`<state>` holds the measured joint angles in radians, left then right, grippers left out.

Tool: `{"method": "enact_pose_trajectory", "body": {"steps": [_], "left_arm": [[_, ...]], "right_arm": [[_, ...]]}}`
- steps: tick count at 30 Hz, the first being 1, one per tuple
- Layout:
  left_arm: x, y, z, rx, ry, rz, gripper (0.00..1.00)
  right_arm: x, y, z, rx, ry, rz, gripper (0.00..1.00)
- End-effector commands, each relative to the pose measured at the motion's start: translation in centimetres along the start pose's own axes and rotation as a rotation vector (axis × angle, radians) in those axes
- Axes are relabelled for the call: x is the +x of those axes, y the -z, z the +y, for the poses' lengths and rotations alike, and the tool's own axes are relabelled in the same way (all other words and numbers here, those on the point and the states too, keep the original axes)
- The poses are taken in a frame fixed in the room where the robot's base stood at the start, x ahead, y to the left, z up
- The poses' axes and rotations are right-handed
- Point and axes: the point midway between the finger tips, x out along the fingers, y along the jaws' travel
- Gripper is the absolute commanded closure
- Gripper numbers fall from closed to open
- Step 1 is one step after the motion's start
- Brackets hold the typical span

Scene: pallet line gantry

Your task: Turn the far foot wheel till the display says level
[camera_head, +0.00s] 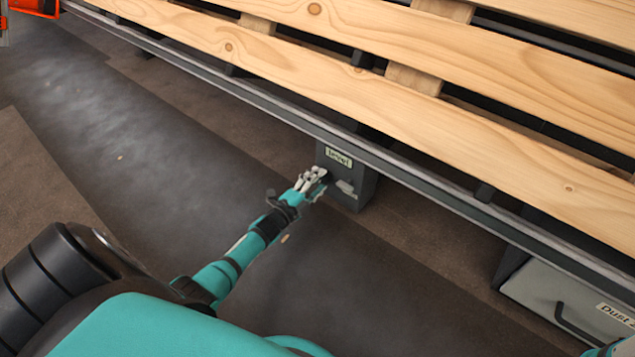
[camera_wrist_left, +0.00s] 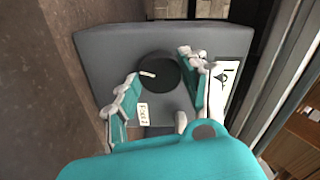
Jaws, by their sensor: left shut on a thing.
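The foot wheel is a black round knob (camera_wrist_left: 161,82) on the face of a grey box (camera_head: 352,199) under the pallet line. My left gripper (camera_head: 314,178) reaches the front of this box. In the left wrist view its fingers (camera_wrist_left: 158,66) lie on either side of the wheel, shut on it. A pale stroke marks the wheel's face. In the head view the hand hides most of the wheel. A pale plate (camera_head: 338,157) above the wheel carries small lettering that seems to read "level".
A small pale tag (camera_wrist_left: 142,112) and a light lever-like part (camera_head: 346,187) are close to the fingers. A long metal rail (camera_head: 400,172) and wooden slats (camera_head: 300,85) run above the box. A grey drawer unit (camera_head: 560,300) stands at lower right. Open floor lies left.

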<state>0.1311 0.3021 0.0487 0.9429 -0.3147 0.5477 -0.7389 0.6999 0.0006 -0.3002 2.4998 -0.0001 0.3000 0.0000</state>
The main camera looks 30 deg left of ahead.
Motion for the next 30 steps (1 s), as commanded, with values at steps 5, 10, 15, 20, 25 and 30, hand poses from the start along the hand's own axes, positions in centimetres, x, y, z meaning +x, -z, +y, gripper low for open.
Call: {"method": "enact_pose_trajectory", "body": {"steps": [5,10,15,20,25,30], "left_arm": [[-0.05,0.07,0.12,0.022,-0.001,0.001,0.88],[-0.06,0.08,0.13,0.026,-0.002,0.001,0.88],[-0.06,0.08,0.14,0.025,-0.002,0.001,0.88],[-0.06,0.08,0.13,0.025,-0.002,0.001,0.41],[-0.03,0.04,0.08,0.025,-0.001,0.0,0.32],[-0.08,0.02,0.05,0.025,-0.001,0.0,0.32]], "right_arm": [[-0.03,0.02,-0.01,0.0,0.0,0.0,0.6],[-0.03,0.02,-0.01,0.0,0.0,0.0,0.6],[-0.03,0.03,-0.01,0.0,0.0,0.0,0.6],[-0.03,0.04,0.0,0.0,0.0,0.001,0.6],[-0.02,0.04,0.0,0.0,0.0,0.001,0.6],[-0.03,-0.03,0.08,0.001,-0.004,-0.001,0.6]]}}
